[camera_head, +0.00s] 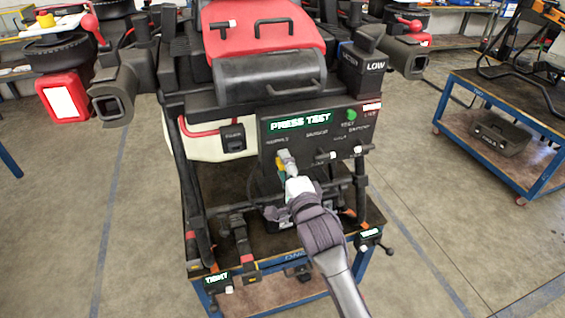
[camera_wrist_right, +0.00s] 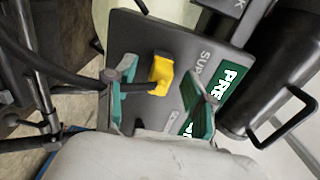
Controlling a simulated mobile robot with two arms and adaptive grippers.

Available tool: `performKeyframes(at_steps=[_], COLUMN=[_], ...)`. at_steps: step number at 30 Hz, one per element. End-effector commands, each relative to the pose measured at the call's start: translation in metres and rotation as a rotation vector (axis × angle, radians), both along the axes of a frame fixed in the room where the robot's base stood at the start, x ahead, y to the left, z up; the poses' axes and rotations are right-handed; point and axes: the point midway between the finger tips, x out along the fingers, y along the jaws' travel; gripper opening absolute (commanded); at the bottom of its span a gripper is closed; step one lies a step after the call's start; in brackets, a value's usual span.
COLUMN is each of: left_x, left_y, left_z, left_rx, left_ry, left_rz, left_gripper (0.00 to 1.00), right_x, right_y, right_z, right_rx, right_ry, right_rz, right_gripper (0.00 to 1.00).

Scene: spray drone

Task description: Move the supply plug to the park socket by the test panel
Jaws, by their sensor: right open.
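The supply plug is a yellow block with a black cable, seated at the SUPPLY end of the dark test panel (camera_head: 290,150). It shows clearly in the right wrist view (camera_wrist_right: 161,73), near the partly hidden SUPPLY lettering. My right gripper (camera_head: 286,163) reaches up to the panel from below. In the right wrist view its two teal-padded fingers (camera_wrist_right: 160,80) are open, one on each side of the plug, with gaps visible. In the head view the gripper mostly hides the plug. The park socket cannot be made out for certain. My left gripper is not in view.
The panel carries a lit PRESS TEST sign (camera_head: 300,121) and small white-tipped knobs (camera_head: 333,155). The drone's red-and-black body (camera_head: 265,50) overhangs it. A blue-framed cart (camera_head: 500,125) with a grey case stands at right. The floor between is clear.

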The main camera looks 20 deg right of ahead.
Motion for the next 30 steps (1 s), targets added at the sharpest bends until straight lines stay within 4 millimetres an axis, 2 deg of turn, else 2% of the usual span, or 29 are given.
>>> performKeyframes(at_steps=[18, 27, 30], left_x=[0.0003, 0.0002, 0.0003], left_y=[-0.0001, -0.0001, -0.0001], left_z=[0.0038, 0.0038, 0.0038], left_rx=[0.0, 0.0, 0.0], left_ry=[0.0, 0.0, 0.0], left_rz=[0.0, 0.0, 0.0], left_gripper=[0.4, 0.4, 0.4], right_x=[0.0, 0.0, 0.0], right_y=[0.0001, 0.0, 0.0], right_z=[0.0001, 0.0002, 0.0003], right_rx=[0.0, 0.0, 0.0], right_ry=[0.001, 0.0, 0.0], right_rz=[0.0, 0.0, 0.0], right_gripper=[0.53, 0.03, 0.0])
